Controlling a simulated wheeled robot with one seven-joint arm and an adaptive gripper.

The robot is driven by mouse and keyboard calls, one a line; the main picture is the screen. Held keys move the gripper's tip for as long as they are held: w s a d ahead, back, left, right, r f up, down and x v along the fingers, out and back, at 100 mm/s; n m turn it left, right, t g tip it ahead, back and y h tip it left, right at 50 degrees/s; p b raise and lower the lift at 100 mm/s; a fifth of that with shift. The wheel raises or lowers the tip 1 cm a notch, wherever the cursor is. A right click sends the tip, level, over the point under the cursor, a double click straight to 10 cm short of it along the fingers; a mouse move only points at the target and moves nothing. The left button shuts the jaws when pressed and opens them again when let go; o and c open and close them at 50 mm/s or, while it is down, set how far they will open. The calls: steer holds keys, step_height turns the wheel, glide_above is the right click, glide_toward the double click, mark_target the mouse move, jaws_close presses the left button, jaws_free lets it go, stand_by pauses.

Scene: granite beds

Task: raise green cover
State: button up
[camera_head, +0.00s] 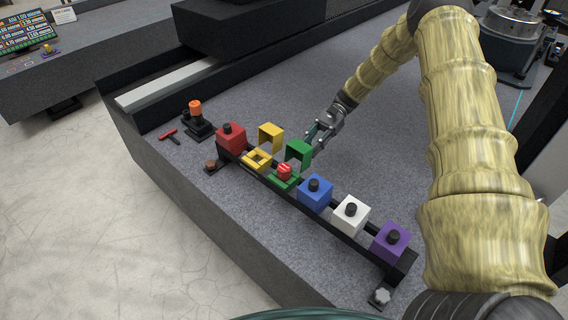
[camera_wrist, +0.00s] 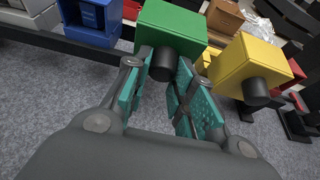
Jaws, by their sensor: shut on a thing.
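The green cover (camera_head: 299,151) stands tipped up behind its green base (camera_head: 281,183), with its open underside towards the front of the row. A red striped object (camera_head: 284,171) shows uncovered on that base. My gripper (camera_head: 317,137) is behind the cover, on the side of its knob. In the wrist view the green cover (camera_wrist: 172,26) is just past my teal fingers, and they are shut on its black knob (camera_wrist: 162,66). The contact is partly hidden in the head view.
The yellow cover (camera_head: 270,136) also stands tipped up, close beside the green one, behind its yellow base (camera_head: 257,160). Red (camera_head: 231,138), blue (camera_head: 315,194), white (camera_head: 350,216) and purple (camera_head: 390,243) boxes are closed along the black rail. The granite behind is mostly clear.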

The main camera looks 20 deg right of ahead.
steer(key=o, duration=0.9)
steer(key=shift+v, duration=3)
steer(key=v, duration=1.2)
steer(key=shift+w+f, duration=0.1)
steer(key=shift+w, duration=0.05)
